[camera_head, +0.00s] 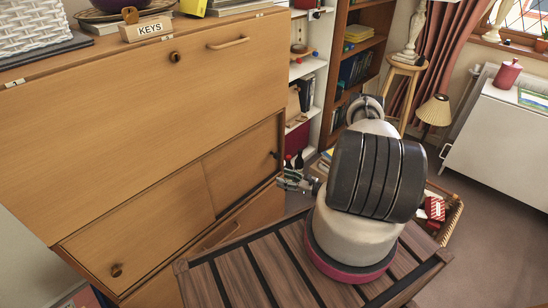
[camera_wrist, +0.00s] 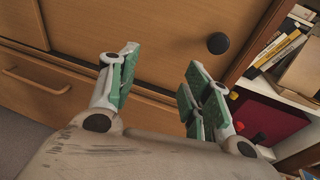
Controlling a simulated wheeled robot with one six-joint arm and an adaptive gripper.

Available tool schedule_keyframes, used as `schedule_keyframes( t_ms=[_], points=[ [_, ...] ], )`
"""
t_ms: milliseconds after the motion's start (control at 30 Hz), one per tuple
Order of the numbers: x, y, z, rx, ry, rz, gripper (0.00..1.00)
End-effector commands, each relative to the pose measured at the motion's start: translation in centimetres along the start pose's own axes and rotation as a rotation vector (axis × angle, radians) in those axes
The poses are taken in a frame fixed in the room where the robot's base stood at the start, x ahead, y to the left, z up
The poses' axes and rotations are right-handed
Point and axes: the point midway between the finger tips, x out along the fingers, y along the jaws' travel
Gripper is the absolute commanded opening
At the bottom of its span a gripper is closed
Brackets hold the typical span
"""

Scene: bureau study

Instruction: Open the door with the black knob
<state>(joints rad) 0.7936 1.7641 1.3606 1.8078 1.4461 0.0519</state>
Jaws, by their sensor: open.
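The black knob (camera_wrist: 218,43) is round and sits near the right edge of a wooden door (camera_wrist: 158,22) in the wrist view. In the head view the knob (camera_head: 275,154) is small and dark on the right lower door (camera_head: 238,170) of the bureau. The door looks shut, flush with the front. My gripper (camera_wrist: 162,62) is open with nothing between its green-padded fingers. The knob lies beyond and slightly right of the right fingertip, not between the fingers. In the head view my gripper (camera_head: 284,181) is just below the knob, partly hidden by my arm.
The left lower door has a brown knob (camera_head: 117,270). A drawer with a bar handle (camera_wrist: 36,82) lies below the doors. A bookshelf (camera_wrist: 303,85) with books stands directly right of the bureau. A KEYS block (camera_head: 146,29) sits on top. Carpet (camera_head: 490,220) is open at right.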

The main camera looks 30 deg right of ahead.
Motion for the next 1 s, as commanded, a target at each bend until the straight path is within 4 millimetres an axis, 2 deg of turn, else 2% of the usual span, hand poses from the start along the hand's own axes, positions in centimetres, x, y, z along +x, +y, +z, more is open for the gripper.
schedule_keyframes(
  t_ms=[33, 100, 200, 367, 700, 1000],
  points=[
    [0.6, -2.7, 1.1, -0.023, -0.033, -0.059, 0.49],
    [1.1, -5.1, 2.2, -0.033, -0.071, -0.126, 0.49],
    [1.4, -6.7, 3.1, -0.028, -0.107, -0.184, 0.49],
    [3.0, -7.1, 3.9, -0.026, -0.126, -0.188, 0.49],
    [8.0, -8.0, 4.5, -0.025, -0.125, -0.187, 0.49],
    [8.9, -8.2, 4.6, -0.024, -0.123, -0.188, 0.49]
  ],
)
